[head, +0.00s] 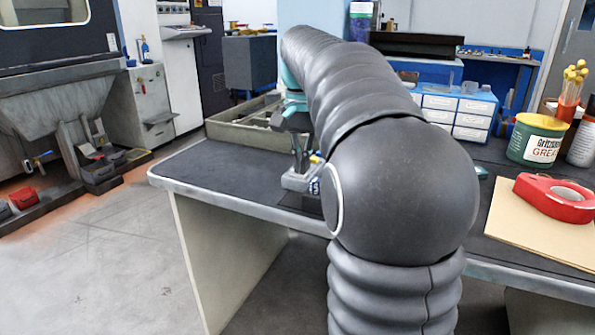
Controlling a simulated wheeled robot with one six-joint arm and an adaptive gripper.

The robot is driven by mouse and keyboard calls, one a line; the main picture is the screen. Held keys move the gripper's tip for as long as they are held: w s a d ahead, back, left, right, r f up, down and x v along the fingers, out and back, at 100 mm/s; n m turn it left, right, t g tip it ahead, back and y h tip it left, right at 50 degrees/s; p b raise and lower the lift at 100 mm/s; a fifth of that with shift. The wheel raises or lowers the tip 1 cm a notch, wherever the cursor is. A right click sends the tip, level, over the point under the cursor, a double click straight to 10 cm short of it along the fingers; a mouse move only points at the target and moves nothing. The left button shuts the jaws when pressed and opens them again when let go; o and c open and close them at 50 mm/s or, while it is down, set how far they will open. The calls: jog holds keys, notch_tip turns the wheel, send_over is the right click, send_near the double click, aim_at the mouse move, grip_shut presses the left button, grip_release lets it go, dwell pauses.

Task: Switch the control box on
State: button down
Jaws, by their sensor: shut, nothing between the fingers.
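My gripper (300,168) shows in the head view just left of my arm, pointing down with its fingers together. A small grey box (295,181), which looks like the control box, stands on the dark bench top right below the fingertips. A bit of yellow and blue shows at its right side. My arm hides the box's right part. The switch and its position cannot be made out. I cannot tell whether the fingertips touch the box.
A long grey tray (240,131) lies behind the gripper on the bench (205,170). A blue drawer unit (458,108), a green grease tin (536,140) and a red tape dispenser (550,194) on cardboard (515,225) stand to the right. The bench's left end is clear.

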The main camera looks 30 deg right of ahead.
aim_at(300, 179)
jog(key=shift+r+p, duration=1.85)
jog(key=shift+r, duration=1.45)
jog(key=s+a+f+n+t, duration=0.2)
jog(key=s+a+f+n, duration=0.3)
jog(key=s, duration=0.5)
jog(key=s+a+f+n+t, duration=0.3)
jog(key=s+a+f+n, duration=0.2)
jog(key=s+a+f, duration=0.4)
notch_tip(300, 179, down, 3)
jog(key=shift+s+a+f+t, duration=0.1)
jog(key=shift+s+a+t, duration=0.25)
jog(key=shift+s, duration=0.6)
